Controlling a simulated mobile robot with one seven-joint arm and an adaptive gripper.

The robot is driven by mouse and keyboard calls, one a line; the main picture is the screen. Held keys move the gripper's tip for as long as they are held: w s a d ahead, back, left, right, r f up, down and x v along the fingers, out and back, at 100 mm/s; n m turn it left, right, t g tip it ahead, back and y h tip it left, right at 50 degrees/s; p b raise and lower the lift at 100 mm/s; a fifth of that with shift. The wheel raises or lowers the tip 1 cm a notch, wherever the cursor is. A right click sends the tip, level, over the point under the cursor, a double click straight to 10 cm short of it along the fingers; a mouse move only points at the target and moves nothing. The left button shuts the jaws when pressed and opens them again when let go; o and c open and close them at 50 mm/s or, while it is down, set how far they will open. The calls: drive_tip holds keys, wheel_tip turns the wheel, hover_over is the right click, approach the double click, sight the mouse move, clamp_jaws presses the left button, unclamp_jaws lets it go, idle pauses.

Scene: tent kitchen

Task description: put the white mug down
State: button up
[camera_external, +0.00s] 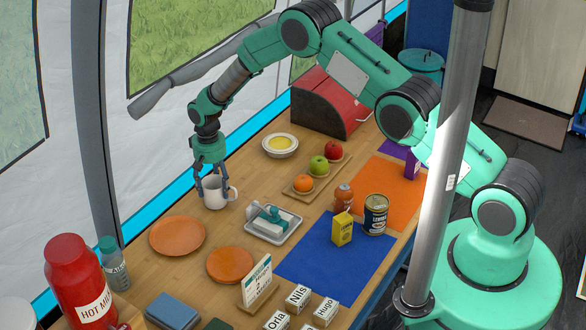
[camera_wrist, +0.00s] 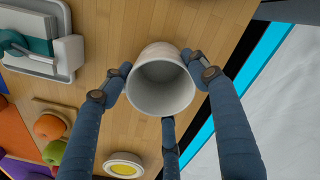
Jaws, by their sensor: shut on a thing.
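The white mug (camera_external: 213,194) is upright at the far side of the wooden table, with its handle to the right. My gripper (camera_external: 212,180) comes down on it from above and is shut on it. In the wrist view the mug (camera_wrist: 161,82) is empty, and the fingers of my gripper (camera_wrist: 158,85) close around its outside. I cannot tell whether the mug's base touches the table (camera_external: 258,184) or is slightly above it.
Two orange plates (camera_external: 177,235) (camera_external: 230,264) lie in front of the mug. A bowl with yellow contents (camera_external: 280,145) and a fruit board (camera_external: 301,189) are behind right. Bare wood surrounds the mug.

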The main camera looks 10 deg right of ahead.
drive_tip(key=shift+f, duration=0.15)
drive_tip(key=o, duration=1.2)
drive_tip(key=shift+r, duration=0.2)
wheel_tip(320, 180, up, 12)
drive_tip(key=shift+p, duration=0.4)
drive_tip(key=shift+a, duration=0.1)
drive_tip(key=shift+r, duration=0.1)
